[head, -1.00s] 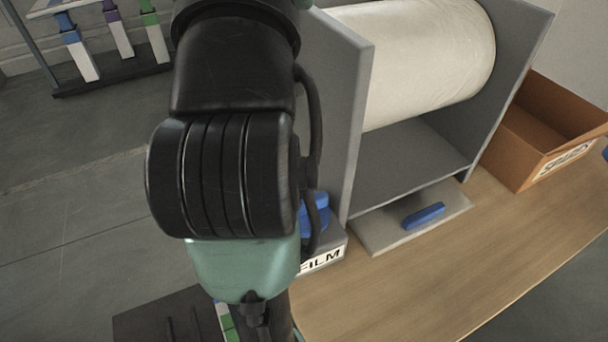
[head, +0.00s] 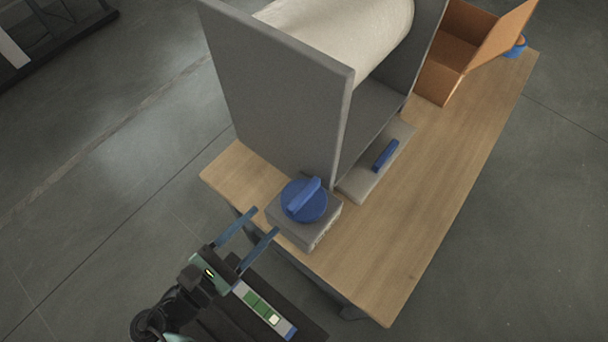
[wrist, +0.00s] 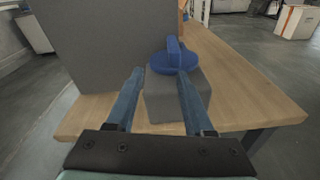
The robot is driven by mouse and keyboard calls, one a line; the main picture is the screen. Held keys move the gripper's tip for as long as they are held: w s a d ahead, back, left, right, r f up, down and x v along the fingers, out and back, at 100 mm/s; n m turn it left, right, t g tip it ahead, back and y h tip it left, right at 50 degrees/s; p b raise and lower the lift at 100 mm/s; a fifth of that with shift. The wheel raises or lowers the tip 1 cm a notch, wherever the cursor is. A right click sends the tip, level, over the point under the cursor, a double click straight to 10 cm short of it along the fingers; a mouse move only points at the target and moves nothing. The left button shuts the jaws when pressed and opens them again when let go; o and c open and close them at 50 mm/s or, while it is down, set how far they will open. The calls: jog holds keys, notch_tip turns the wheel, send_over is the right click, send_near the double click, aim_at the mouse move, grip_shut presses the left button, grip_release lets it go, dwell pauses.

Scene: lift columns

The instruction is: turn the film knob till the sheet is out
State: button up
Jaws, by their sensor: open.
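The film knob (head: 304,200) is a round blue dial with a raised bar grip, on top of a grey box at the left end of the wooden table. It also shows in the wrist view (wrist: 174,60), ahead and slightly right of centre. The film roll (head: 345,28) is a wide white cylinder between grey side panels, behind the knob. No loose sheet shows. My gripper (head: 262,223) is open and empty, its two blue fingers pointing at the knob box from just off the table edge. In the wrist view the fingers (wrist: 158,88) appear apart, short of the knob.
A grey side panel (head: 280,90) stands tall close behind the knob. A grey plate with a blue bar (head: 386,155) lies below the roll. An open cardboard box (head: 447,84) stands at the far end. The table's front strip (head: 385,270) is clear.

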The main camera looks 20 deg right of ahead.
jog(key=s+n+h, duration=0.1)
jog(key=s+n, duration=0.1)
jog(key=s, duration=0.1)
send_near(318, 178)
jog(key=shift+t, duration=0.4)
jog(key=x, duration=0.4)
jog(key=f+x, duration=0.1)
jog(key=x, duration=0.1)
jog(key=shift+w+d+f, duration=0.1)
jog(key=shift+d, duration=0.25)
grip_shut()
